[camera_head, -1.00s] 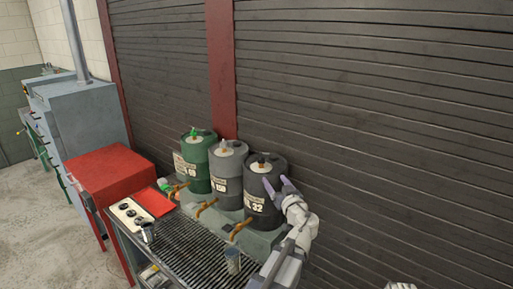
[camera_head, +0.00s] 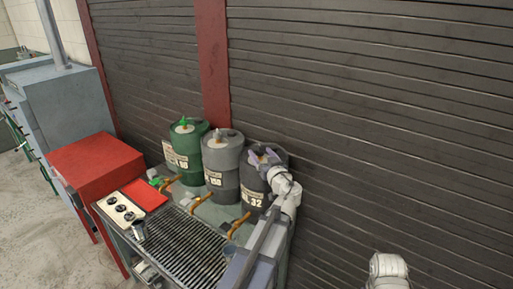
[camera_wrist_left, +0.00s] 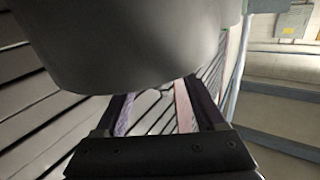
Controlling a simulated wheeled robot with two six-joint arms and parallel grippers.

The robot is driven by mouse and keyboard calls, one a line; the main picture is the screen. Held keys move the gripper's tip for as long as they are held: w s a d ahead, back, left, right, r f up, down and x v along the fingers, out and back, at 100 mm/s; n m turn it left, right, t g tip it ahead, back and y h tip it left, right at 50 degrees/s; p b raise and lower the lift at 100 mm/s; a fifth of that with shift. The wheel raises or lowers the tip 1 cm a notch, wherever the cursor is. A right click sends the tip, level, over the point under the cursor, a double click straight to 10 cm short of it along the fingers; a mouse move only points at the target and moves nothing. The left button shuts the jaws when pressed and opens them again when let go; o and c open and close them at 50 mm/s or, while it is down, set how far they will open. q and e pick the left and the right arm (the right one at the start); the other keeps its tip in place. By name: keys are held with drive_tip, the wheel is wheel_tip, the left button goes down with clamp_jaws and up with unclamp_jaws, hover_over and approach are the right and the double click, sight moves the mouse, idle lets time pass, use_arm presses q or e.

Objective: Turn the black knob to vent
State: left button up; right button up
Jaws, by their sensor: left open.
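Three drums stand in a row behind the grated bench: a green one, a grey one and a dark one (camera_head: 279,203) marked 32 on the right. My left gripper (camera_head: 264,156) is open at the top of the dark drum, its fingers above or around the spot of the black knob. The knob itself is hidden or too small to make out there, so I cannot tell whether the fingers touch it. In the left wrist view the two fingers (camera_wrist_left: 163,112) are apart, with a large grey rounded surface close above them. My right gripper is not in view.
The green drum (camera_head: 182,161) and grey drum (camera_head: 222,182) stand left of the dark one. Brown taps stick out over the grate (camera_head: 190,245). A panel with black dials (camera_head: 120,209) and a red cabinet (camera_head: 95,163) are to the left. A dark shutter (camera_head: 400,130) is behind.

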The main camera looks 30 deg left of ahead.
use_arm(q)
drive_tip(key=x, duration=0.5)
drive_tip(key=shift+c, duration=0.3)
clamp_jaws()
